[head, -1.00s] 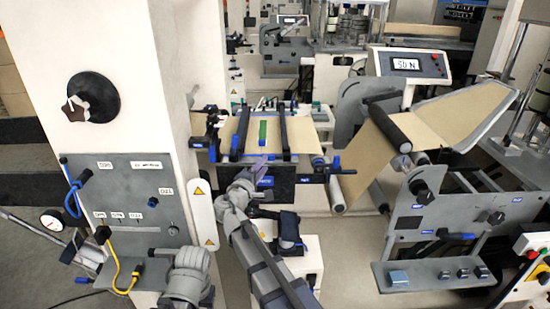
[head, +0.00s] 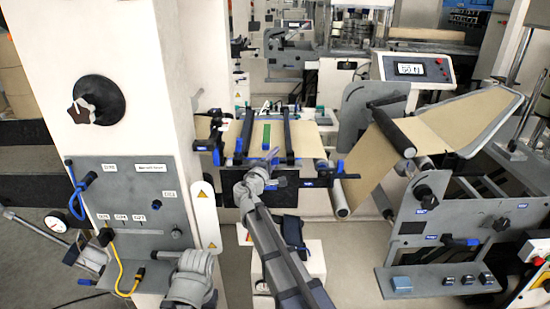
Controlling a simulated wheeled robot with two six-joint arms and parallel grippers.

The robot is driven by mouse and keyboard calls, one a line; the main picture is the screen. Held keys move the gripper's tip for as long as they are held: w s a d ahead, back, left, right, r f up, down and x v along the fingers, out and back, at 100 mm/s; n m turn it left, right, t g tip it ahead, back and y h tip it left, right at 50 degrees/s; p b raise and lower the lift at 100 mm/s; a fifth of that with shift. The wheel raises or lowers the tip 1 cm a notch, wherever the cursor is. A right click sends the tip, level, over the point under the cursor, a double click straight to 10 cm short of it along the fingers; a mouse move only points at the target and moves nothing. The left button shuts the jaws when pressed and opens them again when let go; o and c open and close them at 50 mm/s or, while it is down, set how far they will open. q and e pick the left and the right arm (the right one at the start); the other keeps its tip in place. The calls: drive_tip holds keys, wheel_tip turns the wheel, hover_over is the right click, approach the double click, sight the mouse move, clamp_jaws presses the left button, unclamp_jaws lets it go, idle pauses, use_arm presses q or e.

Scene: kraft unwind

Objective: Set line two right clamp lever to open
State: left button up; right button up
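The splice table (head: 308,143) stands in the middle of the head view, with brown web and a green strip (head: 266,136) on it. Two dark clamp bars lie across it, a left one (head: 247,133) and a right one (head: 288,133). A blue lever handle (head: 340,167) shows at the table's right front corner; whether it is open or closed is too small to tell. My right gripper (head: 270,158) is at the table's front edge, between the two bars and left of that handle. Its fingers are small and I cannot tell their opening. My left arm shows at bottom left; its fingers are not visible.
A white column with a grey valve panel (head: 140,205) and yellow hose stands at left. The unwind frame with brown web (head: 385,150) and a display (head: 412,68) is at right. A grey control shelf (head: 440,280) is at lower right. Floor shows between.

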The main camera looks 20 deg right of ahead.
clamp_jaws()
idle(1.4)
